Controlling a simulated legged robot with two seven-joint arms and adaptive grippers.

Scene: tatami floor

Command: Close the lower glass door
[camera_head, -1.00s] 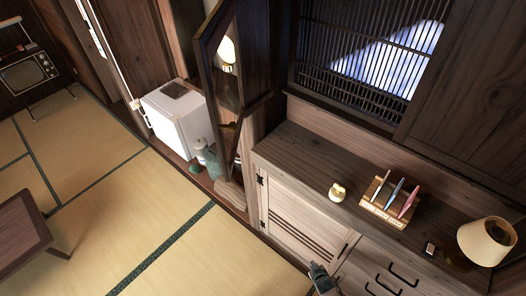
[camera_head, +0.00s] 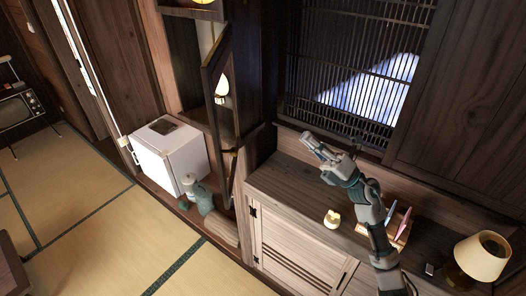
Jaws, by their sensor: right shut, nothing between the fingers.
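The lower glass door (camera_head: 226,118) is a narrow dark-framed panel on the tall cabinet left of centre. It stands open, swung outward from the cabinet, and a bright lamp shows at its pane. My right gripper (camera_head: 317,147) is shut and empty, raised over the sideboard to the right of the door and apart from it. Its arm comes up from the lower right and hides part of the pen stand. My left gripper is not in view.
The wooden sideboard (camera_head: 280,180) carries a small cream object (camera_head: 332,219), a pen stand (camera_head: 402,232) and a lamp (camera_head: 483,256). A white mini fridge (camera_head: 170,156) and green-grey bottles (camera_head: 203,197) stand left of the door. The tatami is open at the left.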

